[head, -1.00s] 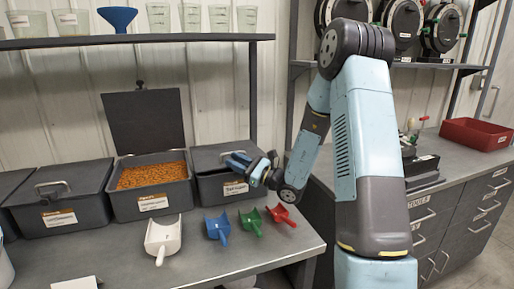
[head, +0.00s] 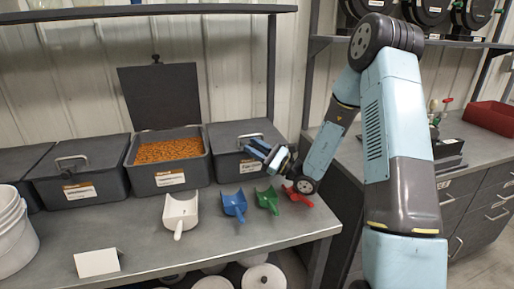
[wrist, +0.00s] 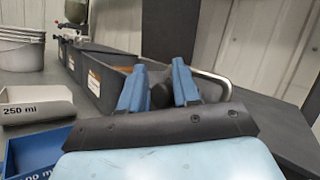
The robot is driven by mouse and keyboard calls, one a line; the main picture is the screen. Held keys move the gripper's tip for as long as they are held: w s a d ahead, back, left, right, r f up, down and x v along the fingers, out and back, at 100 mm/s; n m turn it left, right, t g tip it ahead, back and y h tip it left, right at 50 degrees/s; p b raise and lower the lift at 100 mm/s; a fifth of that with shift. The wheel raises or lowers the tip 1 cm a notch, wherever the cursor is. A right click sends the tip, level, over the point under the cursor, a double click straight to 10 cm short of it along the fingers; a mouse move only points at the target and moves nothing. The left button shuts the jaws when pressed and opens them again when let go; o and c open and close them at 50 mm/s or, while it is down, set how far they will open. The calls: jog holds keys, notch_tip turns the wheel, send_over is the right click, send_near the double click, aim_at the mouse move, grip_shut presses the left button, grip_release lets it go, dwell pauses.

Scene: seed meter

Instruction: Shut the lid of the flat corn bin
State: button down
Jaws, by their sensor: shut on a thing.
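A dark bin (head: 166,178) of orange kernels stands open in the head view, its lid (head: 160,95) upright behind it with a small knob on top. To its right is a dark bin (head: 228,168) with its lid (head: 222,134) down; its white label is too small to read. My gripper (head: 259,151) is at the front of this right bin. In the wrist view its two blue fingers (wrist: 158,92) are closed around a dark round knob (wrist: 160,94), apparently that bin's lid knob. A metal handle (wrist: 215,82) shows just right of the fingers.
A third dark bin (head: 80,172) is closed at the left. White (head: 181,212), blue (head: 234,204), green (head: 268,199) and red (head: 297,195) scoops lie along the bench front. A white card (head: 97,262) and bucket (head: 14,235) are at left.

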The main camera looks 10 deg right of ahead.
jog(key=c, duration=1.1)
grip_release()
jog(key=shift+s+d+f+m+h, duration=0.1)
jog(key=shift+f+m+h, duration=0.05)
jog(key=shift+f, duration=0.25)
jog(key=shift+s+d+f+m+h, duration=0.1)
jog(key=shift+f+m+h, duration=0.05)
jog(key=shift+f, duration=0.25)
jog(key=shift+o, duration=0.8)
jog(key=shift+w+d, duration=0.1)
jog(key=shift+d, duration=0.1)
jog(key=v, duration=0.6)
jog(key=shift+s+r, duration=0.2)
jog(key=shift+s, duration=0.25)
jog(key=shift+r, duration=0.1)
